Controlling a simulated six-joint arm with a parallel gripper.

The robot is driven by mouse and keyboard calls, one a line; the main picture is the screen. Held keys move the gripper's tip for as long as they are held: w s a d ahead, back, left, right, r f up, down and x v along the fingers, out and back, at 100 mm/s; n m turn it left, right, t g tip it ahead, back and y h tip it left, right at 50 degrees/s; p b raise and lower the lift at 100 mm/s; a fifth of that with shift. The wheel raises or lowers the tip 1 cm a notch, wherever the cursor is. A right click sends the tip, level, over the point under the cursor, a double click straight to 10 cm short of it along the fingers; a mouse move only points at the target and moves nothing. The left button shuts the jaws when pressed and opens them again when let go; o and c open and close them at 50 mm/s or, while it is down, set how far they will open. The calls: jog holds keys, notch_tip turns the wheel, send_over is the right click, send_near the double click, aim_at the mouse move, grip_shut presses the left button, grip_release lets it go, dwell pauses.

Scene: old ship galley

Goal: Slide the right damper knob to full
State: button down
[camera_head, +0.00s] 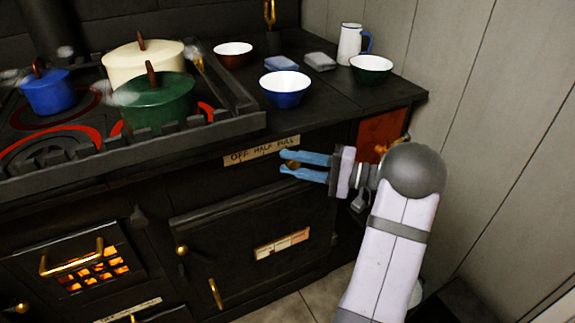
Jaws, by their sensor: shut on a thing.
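The right damper knob (293,164) is a small brass knob on the dark stove front, mostly hidden by my fingers. It shows below the right part of a cream label (262,151) reading OFF HALF FULL, near the word FULL. My gripper (285,163) reaches in from the right with two blue fingers, one above and one below the knob. It is shut on the knob. The slot behind it is too dark to make out.
A green pot (158,103), a cream pot (140,62) and a blue pot (46,91) steam on the hob above left. Bowls, including a blue one (286,89), stand on the counter above. The oven door (245,225) is below; a panelled wall (460,90) bounds the right.

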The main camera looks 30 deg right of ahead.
jog(key=shift+d, duration=0.3)
jog(key=c, duration=1.4)
grip_release()
jog(key=shift+d, duration=0.1)
jog(key=shift+v, duration=3.55)
jog(key=shift+s, duration=0.1)
